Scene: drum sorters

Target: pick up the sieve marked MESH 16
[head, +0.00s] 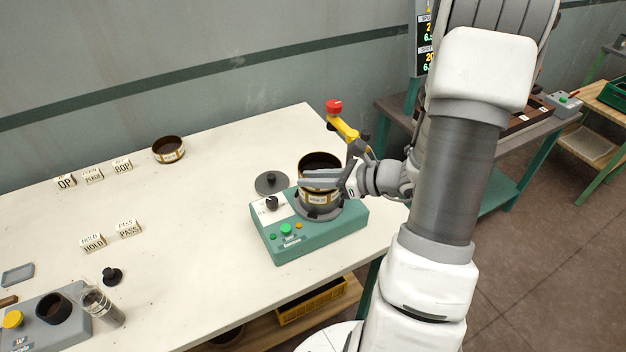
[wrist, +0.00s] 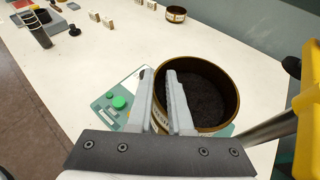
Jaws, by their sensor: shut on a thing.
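A dark round sieve with a brass-coloured rim and a pale label (head: 318,197) sits on or just over the round seat of the green machine; its label is too small to read surely. My gripper (head: 306,180) is shut on the wall of this sieve. In the wrist view, my gripper's fingers (wrist: 160,80) straddle the near left wall of the sieve (wrist: 238,96), one outside and one inside. Dark grains fill its inside. A second sieve with a pale label (head: 168,150) stands at the back of the table; it also shows in the wrist view (wrist: 176,14).
The green machine (head: 290,247) has buttons and a knob. A grey lid (head: 271,183) lies behind it. A yellow arm with a red top (head: 341,126) stands close by. Label blocks, a clear cylinder (head: 103,307) and a grey device stand left. The table's middle is clear.

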